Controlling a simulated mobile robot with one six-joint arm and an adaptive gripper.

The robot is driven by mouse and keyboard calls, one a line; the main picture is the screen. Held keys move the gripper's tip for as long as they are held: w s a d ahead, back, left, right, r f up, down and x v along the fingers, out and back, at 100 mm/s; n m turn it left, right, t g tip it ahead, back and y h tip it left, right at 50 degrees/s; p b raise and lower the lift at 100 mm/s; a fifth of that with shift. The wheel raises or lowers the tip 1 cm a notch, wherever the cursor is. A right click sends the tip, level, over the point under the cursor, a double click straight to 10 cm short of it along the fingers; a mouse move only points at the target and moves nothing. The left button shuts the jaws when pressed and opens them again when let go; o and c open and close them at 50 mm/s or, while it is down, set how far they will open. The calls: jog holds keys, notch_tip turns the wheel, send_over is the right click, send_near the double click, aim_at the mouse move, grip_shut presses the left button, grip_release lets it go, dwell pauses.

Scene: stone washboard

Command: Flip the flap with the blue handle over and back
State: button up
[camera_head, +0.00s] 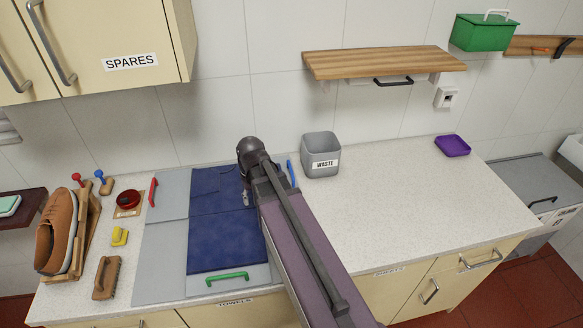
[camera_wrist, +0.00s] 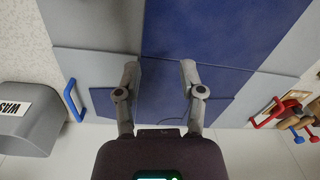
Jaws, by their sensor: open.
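The folding board (camera_head: 160,240) of grey panels lies on the counter with a dark blue garment (camera_head: 225,242) spread on it. The blue handle (camera_head: 291,173) is at the board's far right, partly behind my arm. In the wrist view, the blue handle (camera_wrist: 72,100) is at the left, on the outer edge of a grey flap (camera_wrist: 85,68). That flap appears to lie flat; my arm hides much of it in the head view. My gripper (camera_wrist: 160,70) is open and empty above the garment, with the blue handle beyond its left finger in the wrist view.
A red handle (camera_head: 152,192) and a green handle (camera_head: 227,276) are on other panels. The grey waste bin (camera_head: 321,155) stands close to the blue handle. A shoe on a rack (camera_head: 60,230) and a brush (camera_head: 106,278) are at the left.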

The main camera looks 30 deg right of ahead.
jog(key=w+d+r+m+p, duration=0.1)
jog(key=w+d, duration=0.3)
jog(key=d, duration=0.3)
jog(key=w+d+r+y+p, duration=0.1)
jog(key=w+d, duration=0.3)
jog(key=d, duration=0.4)
jog(key=w+d+r+m+p, duration=0.1)
jog(key=w+d, duration=0.3)
jog(key=d, duration=0.4)
jog(key=shift+r+m+t, duration=0.3)
jog(key=shift+r, duration=0.35)
jog(key=shift+d+f, duration=0.1)
jog(key=shift+f, duration=0.05)
jog(key=f+b, duration=0.3)
jog(key=a+f+b, duration=0.1)
jog(key=f+b, duration=0.3)
jog(key=a+f+b, duration=0.1)
jog(key=f+b, duration=0.3)
jog(key=shift+w+a+f, duration=0.1)
jog(key=shift+w+f, duration=0.15)
jog(key=shift+w, duration=0.1)
grip_shut()
